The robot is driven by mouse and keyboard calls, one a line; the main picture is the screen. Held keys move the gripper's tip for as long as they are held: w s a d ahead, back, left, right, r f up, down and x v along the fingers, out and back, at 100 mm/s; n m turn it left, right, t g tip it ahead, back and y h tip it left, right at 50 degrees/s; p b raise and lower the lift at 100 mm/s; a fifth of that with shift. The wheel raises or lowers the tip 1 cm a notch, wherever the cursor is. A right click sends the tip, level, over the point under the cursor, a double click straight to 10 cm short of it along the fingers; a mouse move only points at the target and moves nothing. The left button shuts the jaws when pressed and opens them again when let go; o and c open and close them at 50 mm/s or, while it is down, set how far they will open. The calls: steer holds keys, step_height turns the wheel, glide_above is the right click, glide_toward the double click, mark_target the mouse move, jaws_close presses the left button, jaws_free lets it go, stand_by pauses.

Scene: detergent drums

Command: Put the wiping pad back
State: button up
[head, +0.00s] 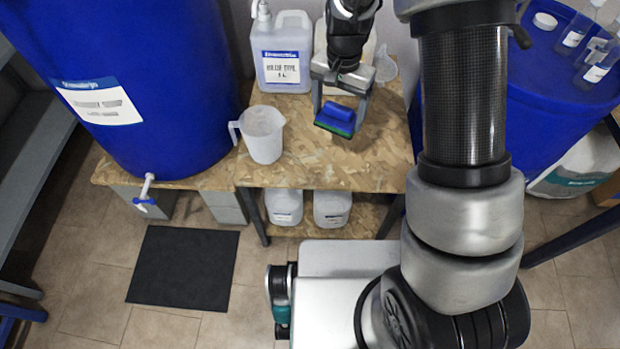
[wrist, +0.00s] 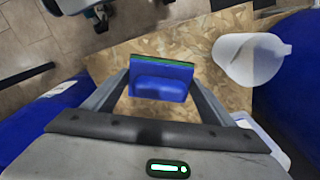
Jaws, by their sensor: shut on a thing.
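The wiping pad (head: 336,117) has a blue body and a green layer along its lower side in the head view. It also shows in the wrist view (wrist: 161,82), between the two fingers. My gripper (head: 341,108) is shut on the pad and holds it over the chipboard bench (head: 330,165). Its fingers grip the pad at both ends. The pad looks slightly tilted in the head view, and I cannot tell exactly how far above the bench it is.
A white jug (head: 263,135) stands left of my gripper, and a labelled canister (head: 284,60) behind it. A large blue drum (head: 140,70) stands at the left and another blue drum (head: 555,90) at the right. The bench front is clear. A black mat (head: 183,267) lies on the floor.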

mark_target(312, 164)
steer(key=a+f+m+b, duration=0.1)
steer(key=a+f+b, duration=0.1)
steer(key=f, duration=0.5)
steer(key=w+a+f+m+b, duration=0.1)
steer(key=a+f+b, duration=0.1)
steer(key=f+b, duration=0.2)
steer(key=a+f+m+b, duration=0.1)
steer(key=a+f+b, duration=0.1)
steer(key=f, duration=0.7)
steer(key=shift+w+a+f+m+b, duration=0.1)
steer(key=shift+w+f+m+b, duration=0.2)
steer(key=shift+m+b, duration=0.1)
steer(key=shift+f, duration=0.1)
steer(key=shift+f, duration=0.15)
steer(key=o, duration=1.4)
steer(key=shift+c, duration=0.2)
